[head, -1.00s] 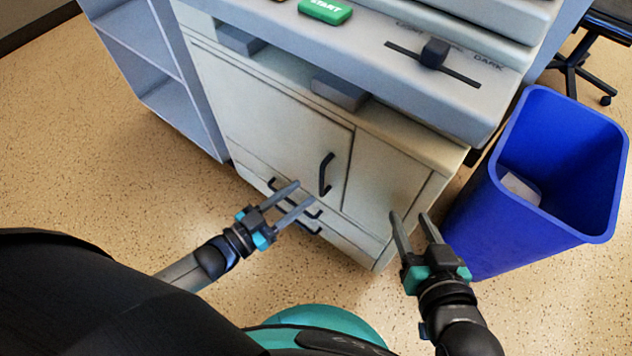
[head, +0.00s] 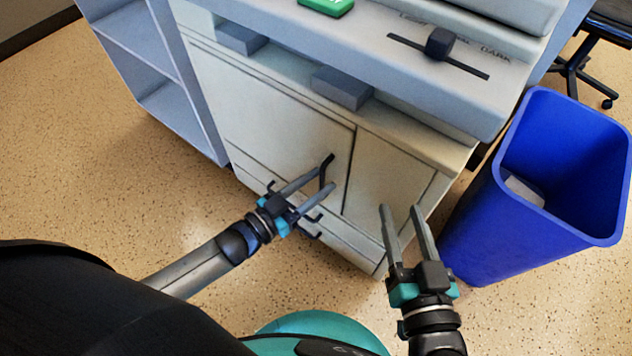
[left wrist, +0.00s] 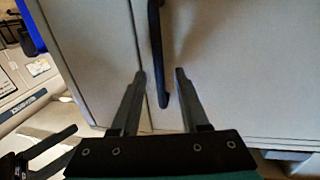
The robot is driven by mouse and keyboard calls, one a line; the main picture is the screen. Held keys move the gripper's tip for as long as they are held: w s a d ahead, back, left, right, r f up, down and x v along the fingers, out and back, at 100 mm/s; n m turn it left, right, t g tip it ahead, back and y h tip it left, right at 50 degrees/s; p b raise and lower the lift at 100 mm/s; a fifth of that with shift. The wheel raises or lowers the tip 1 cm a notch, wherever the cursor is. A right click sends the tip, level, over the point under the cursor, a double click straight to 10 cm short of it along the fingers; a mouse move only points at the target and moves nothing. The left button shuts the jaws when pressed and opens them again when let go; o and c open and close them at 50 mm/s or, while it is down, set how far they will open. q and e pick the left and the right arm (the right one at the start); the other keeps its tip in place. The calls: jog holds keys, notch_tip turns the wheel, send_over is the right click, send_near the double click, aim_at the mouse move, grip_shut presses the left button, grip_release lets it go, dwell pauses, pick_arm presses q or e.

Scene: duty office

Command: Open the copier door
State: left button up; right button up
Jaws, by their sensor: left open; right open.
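The copier door (head: 265,115) is a large beige panel on the front of the copier's cabinet and is shut. Its dark bar handle (head: 327,172) is near the door's right edge. My left gripper (head: 324,181) is open at the handle's lower part. In the left wrist view the handle (left wrist: 155,45) runs down between the two open fingers (left wrist: 160,78); I cannot tell whether they touch it. My right gripper (head: 400,208) is open and empty, in front of the narrow panel right of the door.
A blue bin (head: 480,230) stands close to the right of the copier, with a pale item inside. A grey shelf unit (head: 165,80) stands on the left. Drawers with dark handles are below the door. The floor (head: 110,190) at left is clear.

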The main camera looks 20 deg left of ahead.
pick_arm(q)
grip_shut()
dwell(1.3)
